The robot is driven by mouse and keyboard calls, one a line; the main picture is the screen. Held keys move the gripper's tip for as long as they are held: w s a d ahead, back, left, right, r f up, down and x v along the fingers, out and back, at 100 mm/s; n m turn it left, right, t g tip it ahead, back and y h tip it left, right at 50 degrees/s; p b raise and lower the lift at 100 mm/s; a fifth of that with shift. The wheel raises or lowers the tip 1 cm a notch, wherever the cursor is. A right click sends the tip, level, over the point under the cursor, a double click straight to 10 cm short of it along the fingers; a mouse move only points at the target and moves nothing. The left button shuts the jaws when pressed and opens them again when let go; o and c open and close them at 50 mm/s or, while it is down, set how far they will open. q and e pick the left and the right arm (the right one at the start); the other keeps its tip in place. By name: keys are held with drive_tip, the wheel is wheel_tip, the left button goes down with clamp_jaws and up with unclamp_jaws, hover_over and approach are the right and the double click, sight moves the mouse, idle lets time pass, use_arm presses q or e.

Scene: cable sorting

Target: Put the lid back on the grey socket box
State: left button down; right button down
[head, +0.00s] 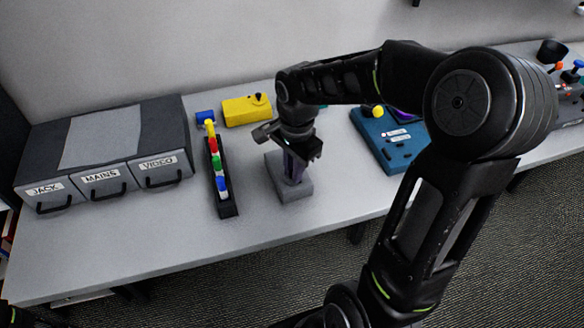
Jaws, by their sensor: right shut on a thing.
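The grey socket box (295,192) stands on the table near its front edge, in the middle of the head view. My right gripper (293,168) points down at it from above. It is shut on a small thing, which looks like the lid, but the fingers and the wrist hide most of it. I cannot tell whether the lid rests on the box or is held just above it. My left gripper is not in view.
Left of the box is a black rack (227,206) with coloured plugs. Further left stands a drawer unit (171,125) labelled JACK, MAINS and VIDEO. A blue device (400,150) is right. The front left tabletop is clear.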

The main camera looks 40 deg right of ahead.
drive_tip(key=shift+s+d+f, duration=0.1)
drive_tip(key=shift+s+d, duration=0.05)
drive_tip(key=shift+s, duration=0.15)
idle(0.4)
drive_tip(key=c, duration=0.8)
unclamp_jaws()
drive_tip(key=shift+w, duration=0.1)
drive_tip(key=shift+c, duration=0.2)
drive_tip(key=shift+r+p, duration=2.45)
drive_tip(key=shift+r, duration=1.15)
drive_tip(key=shift+c, duration=0.5)
clamp_jaws()
